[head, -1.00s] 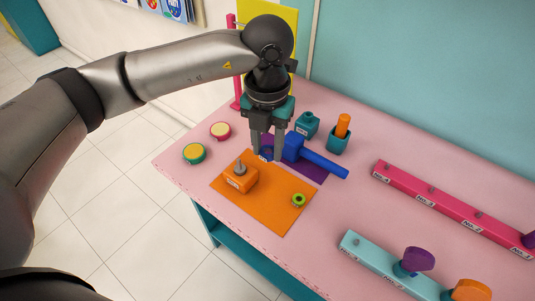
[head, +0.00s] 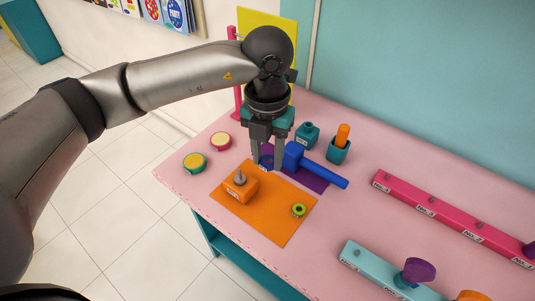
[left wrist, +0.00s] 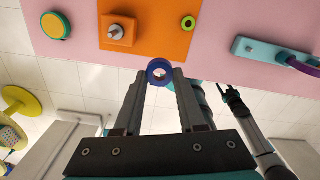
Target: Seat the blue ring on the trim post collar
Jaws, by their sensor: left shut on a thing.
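My left gripper (head: 268,167) is shut on the blue ring (left wrist: 152,73), which sits between its fingertips in the left wrist view, its hole facing that camera. In the head view the fingers largely hide the ring. The trim post is a grey pin (head: 240,175) on an orange block (head: 239,187), standing on an orange mat (head: 275,226). The gripper is beside the block, on its upper right in the head view, and the ring is apart from the pin. The collar is too small to make out. A dark gripper, apparently my right one (left wrist: 232,97), shows small in the left wrist view.
A blue handled tool (head: 322,170) lies on a purple mat close to my left gripper. A green ring (head: 299,211) lies on the orange mat. Teal containers (head: 338,152) stand behind. Two round pieces (head: 194,161) lie at left. Pink (head: 450,228) and light-blue rails are at right.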

